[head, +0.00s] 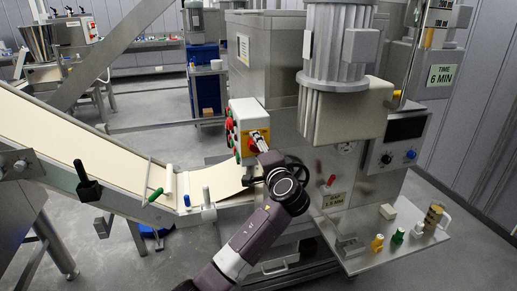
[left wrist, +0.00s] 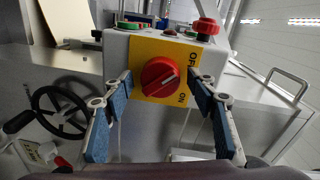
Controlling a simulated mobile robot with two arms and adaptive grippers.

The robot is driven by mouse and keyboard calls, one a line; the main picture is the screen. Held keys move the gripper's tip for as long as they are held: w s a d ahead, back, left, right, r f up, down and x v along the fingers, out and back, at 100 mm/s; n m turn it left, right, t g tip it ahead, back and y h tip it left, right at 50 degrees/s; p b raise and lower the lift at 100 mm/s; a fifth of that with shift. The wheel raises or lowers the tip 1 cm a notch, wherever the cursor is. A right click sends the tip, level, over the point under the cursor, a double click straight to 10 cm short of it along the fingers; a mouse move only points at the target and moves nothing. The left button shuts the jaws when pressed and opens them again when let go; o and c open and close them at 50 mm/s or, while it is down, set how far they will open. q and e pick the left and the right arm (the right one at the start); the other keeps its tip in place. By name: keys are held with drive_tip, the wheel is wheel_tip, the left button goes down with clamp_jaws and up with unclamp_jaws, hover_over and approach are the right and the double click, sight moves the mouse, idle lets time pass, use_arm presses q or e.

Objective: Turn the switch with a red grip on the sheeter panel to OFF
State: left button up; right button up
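The switch with a red grip (left wrist: 161,78) sits on a yellow plate (left wrist: 143,52) on the sheeter panel, seen close in the left wrist view. The plate reads OFF at upper right and ON at lower right. In the head view the panel (head: 236,110) is a pale box on the machine. My left gripper (left wrist: 161,82) is open, its blue-padded fingers on either side of the grip; contact is not clear. In the head view my left gripper (head: 260,158) is in front of the panel, partly hiding the switch. My right gripper is not in view.
A red mushroom button (left wrist: 207,27) stands beside the plate. A black handwheel (left wrist: 60,112) is at left in the wrist view. The sheeter's belt (head: 110,140) runs to the left of the panel. A shelf (head: 385,250) with small coloured items is at right.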

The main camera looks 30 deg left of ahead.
use_arm(q)
drive_tip(key=f+v, duration=0.1)
drive_tip(key=v, duration=1.1)
drive_tip(key=shift+r, duration=0.45)
drive_tip(key=w+d+f+m+h, duration=0.1)
drive_tip(key=d+f+m+h, duration=0.15)
drive_tip(key=f, duration=1.05)
drive_tip(key=w+d+f+m+h, duration=0.1)
drive_tip(key=f+h, duration=0.2)
drive_tip(key=f, duration=0.9)
drive_tip(key=s+d+f+g+h, duration=0.2)
drive_tip(key=s+f, duration=0.3)
drive_tip(key=f, duration=0.7)
drive_tip(key=s+d+f+g+h, duration=0.2)
drive_tip(key=s+f, duration=0.3)
drive_tip(key=f, duration=0.6)
drive_tip(key=s+d+f+n+g+h, duration=0.2)
drive_tip(key=s+f+g, duration=0.1)
drive_tip(key=s+f, duration=1.5)
drive_tip(key=s+f+n+g+h, duration=0.1)
drive_tip(key=s+f+n, duration=0.1)
drive_tip(key=s, duration=1.1)
drive_tip(key=s+f+n+g, duration=0.2)
drive_tip(key=s+f, duration=0.3)
drive_tip(key=s, duration=0.9)
drive_tip(key=shift+d+f+n+h, duration=0.25)
drive_tip(key=shift+f+n+h, duration=0.1)
